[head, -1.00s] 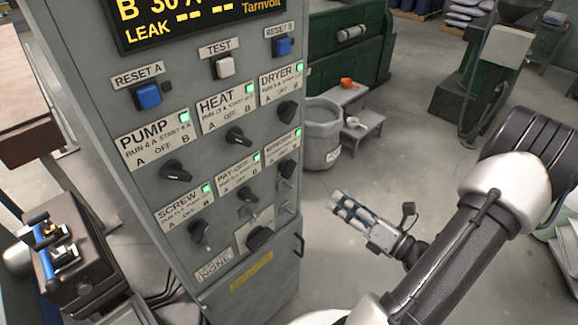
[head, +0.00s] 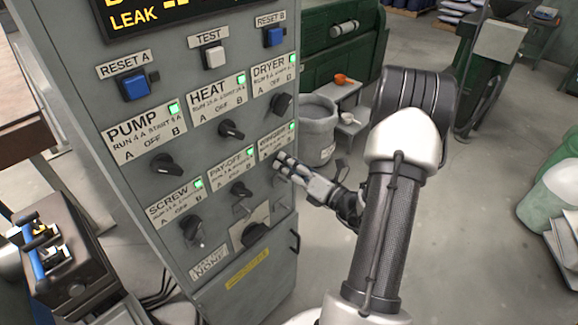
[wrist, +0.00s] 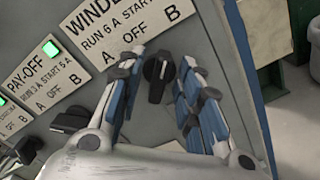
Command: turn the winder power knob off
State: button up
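The winder knob (wrist: 158,72) is black and sits under a plate (wrist: 125,25) reading WINDER, A, OFF, B in the wrist view. Its pointer looks roughly upright, tilted slightly. My gripper (wrist: 160,85) is open, with one blue-padded finger on each side of the knob. Whether the fingers touch it, I cannot tell. The green lamp (head: 291,127) on that plate is lit.
The pay-off knob (wrist: 72,122) is left of my gripper in the wrist view. Screw (head: 190,227), pump (head: 167,164), heat (head: 231,130) and dryer (head: 281,104) knobs share the grey cabinet.

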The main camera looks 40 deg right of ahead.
jog(key=shift+w, duration=0.1)
jog(key=shift+c, duration=0.5)
grip_shut()
